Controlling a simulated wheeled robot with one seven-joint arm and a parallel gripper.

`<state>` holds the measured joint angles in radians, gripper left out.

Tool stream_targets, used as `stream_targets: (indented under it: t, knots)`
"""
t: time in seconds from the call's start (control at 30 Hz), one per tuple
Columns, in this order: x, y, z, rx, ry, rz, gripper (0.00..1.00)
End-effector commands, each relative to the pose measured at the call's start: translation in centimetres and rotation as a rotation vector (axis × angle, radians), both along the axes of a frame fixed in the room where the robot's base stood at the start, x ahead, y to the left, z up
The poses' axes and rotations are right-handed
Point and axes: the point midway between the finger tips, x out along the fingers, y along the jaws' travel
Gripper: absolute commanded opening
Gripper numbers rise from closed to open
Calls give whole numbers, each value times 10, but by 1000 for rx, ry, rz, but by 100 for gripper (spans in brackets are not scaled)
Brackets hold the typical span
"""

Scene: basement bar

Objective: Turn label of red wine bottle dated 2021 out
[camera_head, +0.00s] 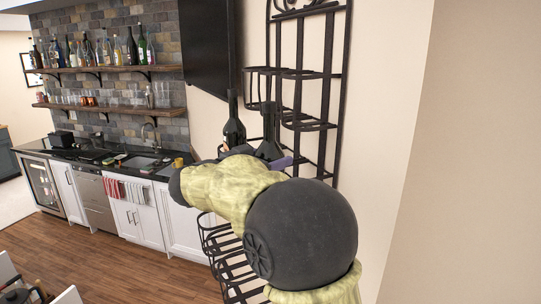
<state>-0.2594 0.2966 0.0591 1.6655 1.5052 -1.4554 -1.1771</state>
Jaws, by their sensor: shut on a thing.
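Two dark wine bottles stand upright at the wall rack, just beyond my arm. The left bottle (234,130) shows its neck and upper body. The right bottle (268,148) shows its neck and shoulder, close to the rack. My arm hides the lower parts of both, and I cannot read any label or date. My gripper (281,162) is mostly hidden behind my arm; only a small purple-grey piece shows beside the right bottle's shoulder. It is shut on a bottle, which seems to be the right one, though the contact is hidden.
The black metal wall rack (327,92) has shelves above and a lower basket (226,247) below my arm. A dark screen (207,45) hangs left of it. The counter (110,160) and bottle shelves (110,69) are farther back. Wood floor (130,262) is open at left.

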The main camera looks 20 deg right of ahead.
Motion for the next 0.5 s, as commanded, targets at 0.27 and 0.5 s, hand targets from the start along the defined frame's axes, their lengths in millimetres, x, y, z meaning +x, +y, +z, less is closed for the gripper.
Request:
stream_targets:
  t: [0.27, 0.5]
  knots:
    - [0, 0, 2, -1, 1, -74, 45]
    - [0, -1, 2, -1, 1, -139, 45]
